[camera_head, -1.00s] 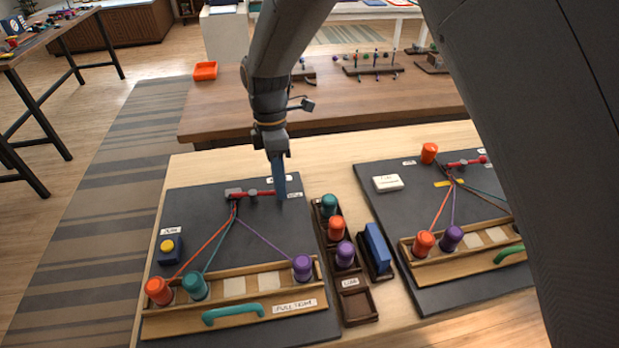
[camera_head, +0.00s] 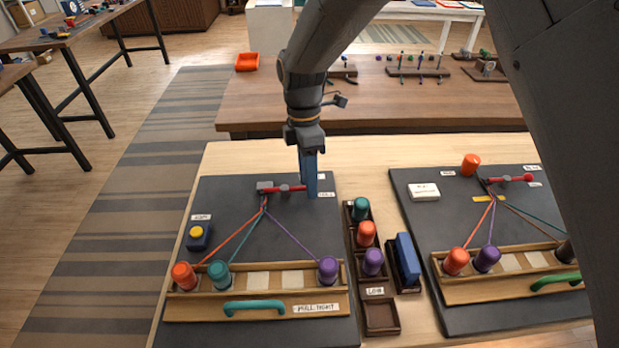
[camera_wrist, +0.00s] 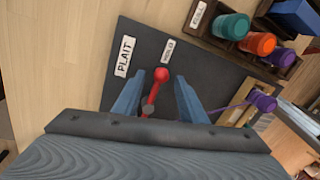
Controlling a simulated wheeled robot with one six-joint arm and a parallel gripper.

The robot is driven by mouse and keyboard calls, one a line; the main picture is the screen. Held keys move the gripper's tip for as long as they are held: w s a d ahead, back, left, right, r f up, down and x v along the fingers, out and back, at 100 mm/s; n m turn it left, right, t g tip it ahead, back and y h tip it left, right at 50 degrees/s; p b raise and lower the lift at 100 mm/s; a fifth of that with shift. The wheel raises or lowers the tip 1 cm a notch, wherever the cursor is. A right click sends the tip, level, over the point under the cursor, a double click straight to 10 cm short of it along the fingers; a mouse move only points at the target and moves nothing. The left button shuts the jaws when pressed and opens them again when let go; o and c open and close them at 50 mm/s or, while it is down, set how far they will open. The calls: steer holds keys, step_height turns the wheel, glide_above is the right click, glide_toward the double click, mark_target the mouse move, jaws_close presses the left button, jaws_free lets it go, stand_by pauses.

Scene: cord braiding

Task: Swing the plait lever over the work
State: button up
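The plait lever (camera_head: 292,189) is a red rod on a grey bracket at the back of the left dark board (camera_head: 205,262). In the head view it points right, and my gripper (camera_head: 311,193) is down at its free end. In the wrist view the lever's red ball end (camera_wrist: 161,75) lies between my two blue fingers, which stand apart with gaps on both sides. The labels PLAIT (camera_wrist: 125,59) and HOLD (camera_wrist: 168,52) lie beyond it. Orange, teal and purple cords (camera_head: 290,234) fan from the bracket to bobbins on the wooden rack (camera_head: 338,273).
A bobbin tray (camera_head: 382,316) and a blue block (camera_head: 407,257) stand right of the board. A second braiding board (camera_head: 420,225) is farther right. A yellow button (camera_head: 197,232) sits at the left edge. A brown table (camera_head: 400,107) with an orange tray (camera_head: 247,62) is behind.

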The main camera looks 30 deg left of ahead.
steer(key=shift+w+d, duration=0.2)
steer(key=shift+w, duration=0.05)
step_height(320, 180, up, 8)
steer(key=a+b, duration=0.1)
steer(key=shift+w+f+b, duration=0.15)
steer(key=shift+w+b, duration=0.15)
steer(key=shift+w, duration=0.15)
